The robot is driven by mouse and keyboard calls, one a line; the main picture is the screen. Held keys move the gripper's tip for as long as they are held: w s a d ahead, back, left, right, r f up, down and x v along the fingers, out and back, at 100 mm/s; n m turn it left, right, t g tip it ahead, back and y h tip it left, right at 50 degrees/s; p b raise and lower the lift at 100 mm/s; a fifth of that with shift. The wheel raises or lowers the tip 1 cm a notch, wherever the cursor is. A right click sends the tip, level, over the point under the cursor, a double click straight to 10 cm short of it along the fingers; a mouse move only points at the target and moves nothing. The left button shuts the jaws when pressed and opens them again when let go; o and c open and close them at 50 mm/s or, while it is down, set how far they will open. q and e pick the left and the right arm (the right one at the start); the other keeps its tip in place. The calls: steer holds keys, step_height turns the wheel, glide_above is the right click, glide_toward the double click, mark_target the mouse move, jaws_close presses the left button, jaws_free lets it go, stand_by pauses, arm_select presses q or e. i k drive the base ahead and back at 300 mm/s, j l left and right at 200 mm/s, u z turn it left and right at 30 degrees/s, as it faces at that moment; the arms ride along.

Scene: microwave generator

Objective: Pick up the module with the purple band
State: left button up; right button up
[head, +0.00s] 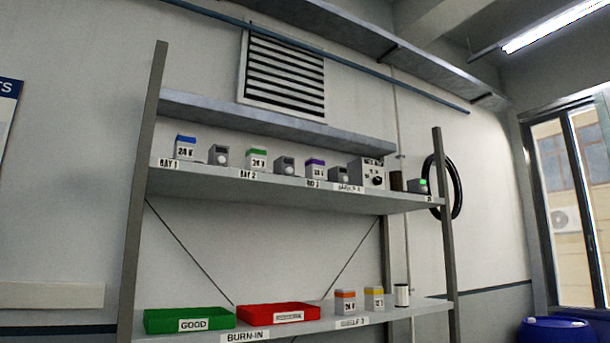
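The module with the purple band (315,168) stands upright on the middle shelf. It is a small pale box with a purple top band, and a label sits on the shelf edge below it. Small grey devices with a round face stand on both sides of it, one on its left (285,166) and one on its right (338,174). Other modules on that shelf have a blue band (185,148) and a green band (257,160). Neither of my grippers is in the head view.
The lower shelf holds a green tray (160,324), a red tray (250,317), an orange-banded module (345,302) and a yellow-banded one (374,299). A larger grey box (370,173) stands right of the purple module. Rack posts (141,180) bound the shelves. A blue drum (556,330) stands lower right.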

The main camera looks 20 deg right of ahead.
mark_target(315, 166)
steer(key=l+u, duration=0.4)
steer(key=l, duration=4.8)
steer(key=i+u, duration=0.05)
